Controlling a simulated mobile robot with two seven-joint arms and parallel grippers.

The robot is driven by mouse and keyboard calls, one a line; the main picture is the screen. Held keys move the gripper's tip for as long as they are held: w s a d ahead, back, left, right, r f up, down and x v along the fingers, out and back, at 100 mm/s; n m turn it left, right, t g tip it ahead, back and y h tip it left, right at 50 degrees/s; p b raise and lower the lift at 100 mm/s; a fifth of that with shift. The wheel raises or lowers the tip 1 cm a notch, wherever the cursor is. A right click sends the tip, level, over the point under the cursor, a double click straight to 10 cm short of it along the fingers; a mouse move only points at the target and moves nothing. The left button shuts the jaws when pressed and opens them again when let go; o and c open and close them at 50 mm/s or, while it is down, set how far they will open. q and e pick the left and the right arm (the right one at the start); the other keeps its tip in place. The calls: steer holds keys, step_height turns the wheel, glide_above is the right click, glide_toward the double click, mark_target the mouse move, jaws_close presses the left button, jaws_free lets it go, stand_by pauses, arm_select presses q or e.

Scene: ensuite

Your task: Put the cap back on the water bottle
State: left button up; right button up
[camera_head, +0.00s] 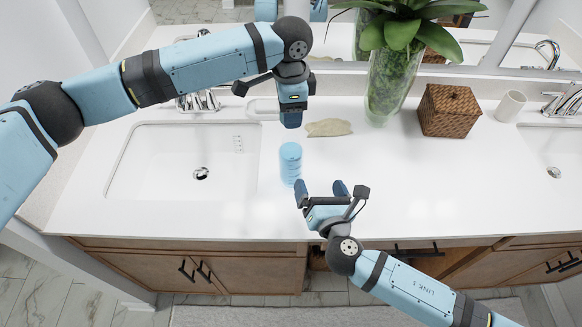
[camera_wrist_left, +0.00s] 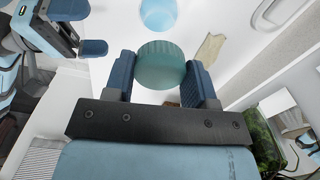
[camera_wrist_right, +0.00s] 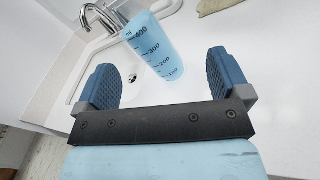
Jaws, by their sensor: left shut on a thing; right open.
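The light blue water bottle (camera_head: 290,165) stands upright on the white counter, right of the left sink. It shows graduation marks in the right wrist view (camera_wrist_right: 152,48), and its round top is partly in the left wrist view (camera_wrist_left: 158,14). My left gripper (camera_head: 292,118) is above and behind the bottle, pointing down. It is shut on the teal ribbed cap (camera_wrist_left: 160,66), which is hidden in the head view. The cap is apart from the bottle. My right gripper (camera_head: 320,190) is open and empty, in front of the bottle and slightly right, its fingers facing it.
A beige cloth-like piece (camera_head: 329,128) lies behind the bottle. A glass vase with a plant (camera_head: 390,80), a woven box (camera_head: 449,110) and a white cup (camera_head: 510,106) stand to the right. Sinks (camera_head: 135,160) lie on both sides. The counter's right-middle front is clear.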

mark_target(295, 163)
arm_select(q)
steer(key=shift+s, duration=0.1)
arm_select(e)
steer(key=n+y, duration=0.1)
steer(key=n, duration=0.1)
steer(key=a+f+n+y, duration=0.1)
steer(key=n, duration=0.1)
steer(key=a+n, duration=0.1)
steer(key=n, duration=0.1)
steer(key=shift+f+y, duration=0.15)
steer(key=shift+y, duration=0.25)
steer(key=x, duration=1.2)
steer(key=c, duration=1.4)
arm_select(q)
steer(key=shift+f, duration=2.45)
arm_select(e)
steer(key=shift+o, duration=0.2)
arm_select(q)
steer(key=shift+f, duration=0.1)
